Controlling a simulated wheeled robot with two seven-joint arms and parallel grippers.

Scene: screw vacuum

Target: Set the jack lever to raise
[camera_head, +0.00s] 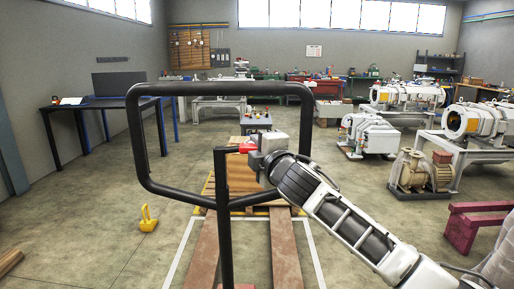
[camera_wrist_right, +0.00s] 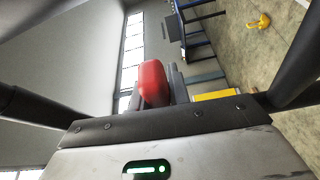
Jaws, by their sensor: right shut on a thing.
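The jack's black loop handle (camera_head: 220,89) stands upright in front of me on a dark post. The red jack lever (camera_head: 247,147) shows at the post, near the middle of the loop. My right gripper (camera_head: 256,155) reaches in from the lower right and is shut on the lever. In the right wrist view the red lever (camera_wrist_right: 152,82) sits between the grey fingers, partly hidden by the gripper body. Bars of the handle (camera_wrist_right: 38,107) pass on both sides there. The lever's exact setting cannot be read. My left gripper is not in view.
A wooden pallet (camera_head: 285,250) lies on the floor beyond the handle, inside white lines. A yellow object (camera_head: 148,219) stands on the floor at the left. A blue-legged table (camera_head: 95,104) is at the back left. White pump machines (camera_head: 370,135) stand at the right. The left floor is mostly clear.

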